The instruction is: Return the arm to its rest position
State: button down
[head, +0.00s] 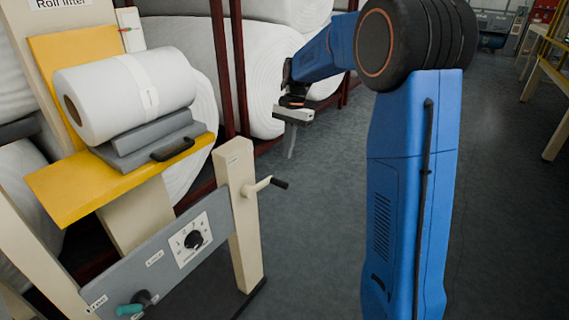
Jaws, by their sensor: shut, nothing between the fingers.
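My blue arm stands at the right of the head view, bent at a black joint, with its forearm reaching left. My gripper (290,146) is at the end of it, pointing down in front of the large white rolls. It is small and dark in this view. It is shut with nothing held, and it hangs clear of the roll lifter to its left.
The roll lifter (150,275) stands at the left with a crank handle (268,184) on its post. A white wadding roll (125,95) lies on its yellow platform (85,195). Large rolls (262,75) fill a dark red rack behind. Open grey floor (505,220) lies right.

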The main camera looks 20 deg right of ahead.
jog(key=d+v, duration=0.1)
jog(key=v, duration=0.5)
jog(key=s+a+r+n+t, duration=0.2)
jog(key=s+r+n, duration=0.15)
jog(key=s, duration=0.75)
jog(key=s+f+n+t+h, duration=0.1)
jog(key=s+f+n+t, duration=0.1)
jog(key=s, duration=1.2)
jog(key=s+f+n+t+h, duration=0.1)
jog(key=s+f+n, duration=0.4)
jog(key=s, duration=0.8)
jog(key=shift+s+a+f+t, duration=0.3)
jog(key=shift+s+t, duration=0.1)
jog(key=shift+t, duration=0.2)
